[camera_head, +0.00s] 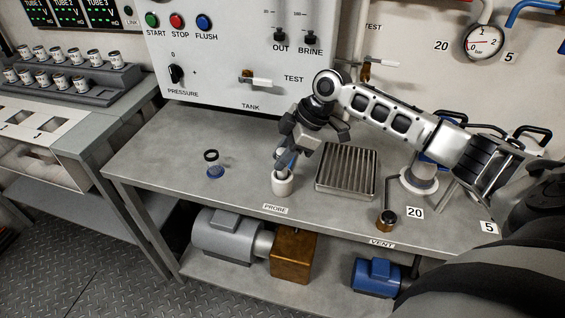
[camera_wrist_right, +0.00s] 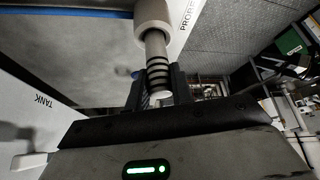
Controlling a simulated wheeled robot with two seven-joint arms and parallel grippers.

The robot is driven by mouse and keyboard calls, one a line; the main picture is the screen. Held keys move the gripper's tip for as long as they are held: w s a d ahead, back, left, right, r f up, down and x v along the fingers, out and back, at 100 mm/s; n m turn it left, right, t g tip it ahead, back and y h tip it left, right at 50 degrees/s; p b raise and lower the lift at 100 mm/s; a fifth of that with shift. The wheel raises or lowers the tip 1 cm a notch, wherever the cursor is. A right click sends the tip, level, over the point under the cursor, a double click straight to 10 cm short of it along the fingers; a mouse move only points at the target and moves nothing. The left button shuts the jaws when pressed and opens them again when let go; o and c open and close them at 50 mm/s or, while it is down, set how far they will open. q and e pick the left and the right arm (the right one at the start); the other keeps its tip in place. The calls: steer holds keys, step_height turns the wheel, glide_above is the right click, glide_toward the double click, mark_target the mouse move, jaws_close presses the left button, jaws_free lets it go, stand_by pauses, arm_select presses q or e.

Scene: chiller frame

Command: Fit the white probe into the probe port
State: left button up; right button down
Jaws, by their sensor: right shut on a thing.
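The white probe (camera_wrist_right: 155,52) is a pale rod with dark rings around its near part. My right gripper (camera_head: 288,158) points down over the probe port and is shut on the probe; its two fingers also show on either side of the rod in the right wrist view (camera_wrist_right: 160,85). The probe port (camera_head: 283,186) is a short white cup on the bench, by the PROBE label. In the wrist view the probe's far end meets the port's mouth (camera_wrist_right: 151,12). How deep it sits is hidden. My left gripper is not in view.
A ribbed metal tray (camera_head: 347,170) stands just right of the port. A small dark-topped brass cup (camera_head: 387,222) is near the front edge. The control panel (camera_head: 230,60) rises behind.

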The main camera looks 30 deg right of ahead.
steer(key=shift+f, duration=0.75)
steer(key=shift+r, duration=0.2)
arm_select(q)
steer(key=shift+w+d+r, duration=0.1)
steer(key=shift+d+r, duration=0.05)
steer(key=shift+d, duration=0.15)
arm_select(e)
steer(key=shift+f, duration=0.1)
steer(key=c, duration=1.2)
jaws_free()
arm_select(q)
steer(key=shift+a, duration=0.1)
arm_select(e)
steer(key=shift+d+r, duration=0.15)
steer(key=shift+r, duration=0.2)
arm_select(q)
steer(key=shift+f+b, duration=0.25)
steer(key=shift+b, duration=0.05)
arm_select(e)
steer(key=v, duration=1.1)
steer(key=shift+r, duration=0.25)
